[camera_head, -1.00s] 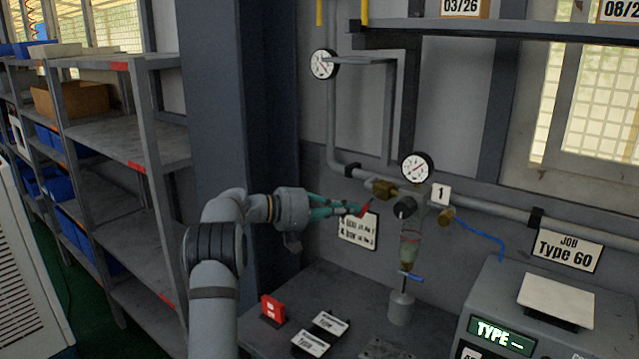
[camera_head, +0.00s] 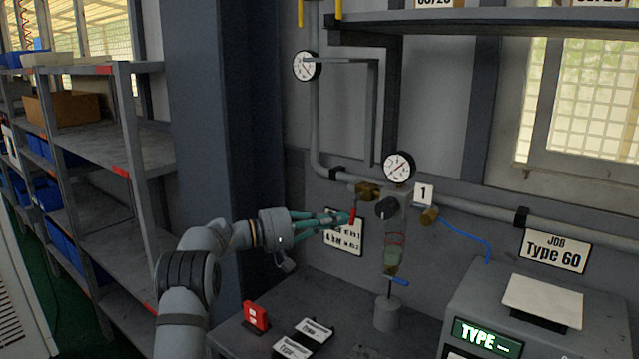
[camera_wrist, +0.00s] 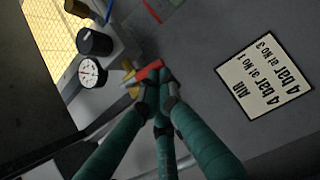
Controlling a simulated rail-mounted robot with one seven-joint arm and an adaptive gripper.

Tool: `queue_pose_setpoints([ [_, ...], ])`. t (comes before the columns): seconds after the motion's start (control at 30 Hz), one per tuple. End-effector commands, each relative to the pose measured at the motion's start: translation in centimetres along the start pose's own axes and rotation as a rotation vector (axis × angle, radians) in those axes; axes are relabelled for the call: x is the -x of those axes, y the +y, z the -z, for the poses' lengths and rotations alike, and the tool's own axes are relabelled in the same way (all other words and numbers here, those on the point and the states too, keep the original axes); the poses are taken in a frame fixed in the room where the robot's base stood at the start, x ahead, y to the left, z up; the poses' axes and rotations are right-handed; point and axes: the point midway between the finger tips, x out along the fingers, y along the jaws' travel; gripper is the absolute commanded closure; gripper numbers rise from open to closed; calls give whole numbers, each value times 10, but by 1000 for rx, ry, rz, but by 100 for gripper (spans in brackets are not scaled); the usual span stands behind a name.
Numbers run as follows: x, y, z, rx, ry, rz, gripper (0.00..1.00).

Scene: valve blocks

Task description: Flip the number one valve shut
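The number one valve is a brass body (camera_head: 368,191) on the wall pipe, left of the "1" tag (camera_head: 423,194). Its red lever (camera_head: 352,214) hangs roughly downward from the brass body's left end. In the wrist view the red lever (camera_wrist: 149,72) lies at my fingertips, with brass just beyond it. My gripper (camera_head: 345,218) reaches in from the left, its green fingers drawn together at the lever. The tips appear to touch the lever. I cannot tell whether it is pinched between them.
A black knob (camera_head: 387,208) and a pressure gauge (camera_head: 398,167) sit just right of the valve. A sign (camera_head: 344,236) is on the wall behind my fingers. The bench (camera_head: 345,325) below carries a red block (camera_head: 256,316) and type cards (camera_head: 303,338). Shelving stands left.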

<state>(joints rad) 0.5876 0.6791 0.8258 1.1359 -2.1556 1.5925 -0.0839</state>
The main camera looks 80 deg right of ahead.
Motion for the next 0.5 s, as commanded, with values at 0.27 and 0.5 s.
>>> queue_pose_setpoints([
  [0.27, -11, -2, -7, 20, -19, -12, 100],
  [0.5, -14, -2, -8, 25, -22, -15, 100],
])
